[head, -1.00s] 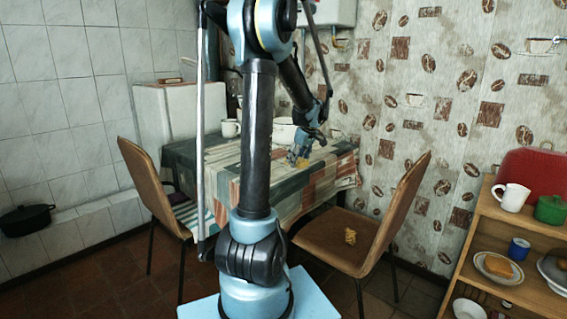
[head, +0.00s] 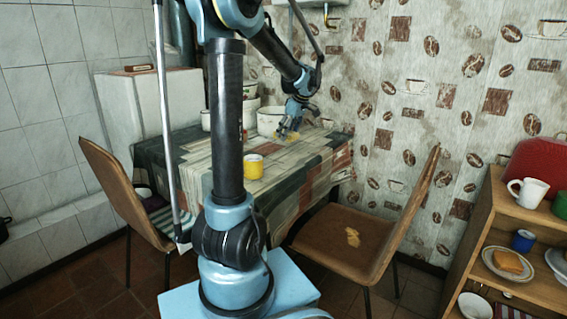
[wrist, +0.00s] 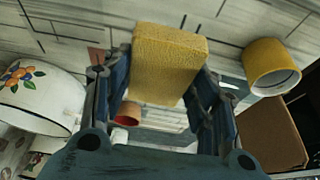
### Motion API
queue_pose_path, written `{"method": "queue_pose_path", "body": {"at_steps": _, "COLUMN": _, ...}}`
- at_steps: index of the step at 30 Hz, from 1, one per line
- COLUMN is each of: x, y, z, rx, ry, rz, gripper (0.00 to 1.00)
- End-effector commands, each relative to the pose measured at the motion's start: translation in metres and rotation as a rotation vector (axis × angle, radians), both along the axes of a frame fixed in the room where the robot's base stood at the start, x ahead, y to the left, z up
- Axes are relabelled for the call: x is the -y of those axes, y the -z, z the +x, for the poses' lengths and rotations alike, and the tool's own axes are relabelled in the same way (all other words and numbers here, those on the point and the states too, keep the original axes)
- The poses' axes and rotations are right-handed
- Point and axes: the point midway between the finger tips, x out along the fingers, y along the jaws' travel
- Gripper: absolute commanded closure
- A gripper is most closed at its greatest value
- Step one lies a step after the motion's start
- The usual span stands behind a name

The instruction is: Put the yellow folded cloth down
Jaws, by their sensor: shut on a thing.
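The yellow folded cloth (wrist: 170,60) is a thick, block-like piece in the wrist view. My gripper (wrist: 163,78) is shut on it, one finger on each side, and its far end sticks out past the fingertips. In the head view my gripper (head: 287,133) is over the back right part of the table (head: 225,148), near a large white pot (head: 268,118). The cloth is small and hard to make out there. I cannot tell whether it touches the table top.
A yellow mug (head: 253,167) stands nearer the table's front; it also shows right of the cloth in the wrist view (wrist: 262,62). A flowered white pot (wrist: 45,92) is at the left there. Chairs stand left (head: 120,190) and right (head: 335,245). A shelf (head: 520,290) is at right.

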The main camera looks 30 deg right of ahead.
Motion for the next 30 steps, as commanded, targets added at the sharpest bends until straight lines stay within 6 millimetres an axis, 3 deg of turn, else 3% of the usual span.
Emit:
{"method": "queue_pose_path", "body": {"at_steps": 5, "x": 0.000, "y": 0.004, "z": 0.000, "rx": 0.000, "ry": 0.000, "rz": 0.000, "gripper": 0.69}}
{"method": "queue_pose_path", "body": {"at_steps": 15, "x": 0.000, "y": 0.052, "z": 0.000, "rx": 0.000, "ry": 0.000, "rz": 0.000, "gripper": 0.69}}
{"method": "queue_pose_path", "body": {"at_steps": 22, "x": 0.000, "y": 0.065, "z": 0.000, "rx": 0.000, "ry": 0.000, "rz": 0.000, "gripper": 0.69}}
{"method": "queue_pose_path", "body": {"at_steps": 30, "x": 0.000, "y": 0.095, "z": 0.000, "rx": 0.000, "ry": 0.001, "rz": 0.000, "gripper": 0.69}}
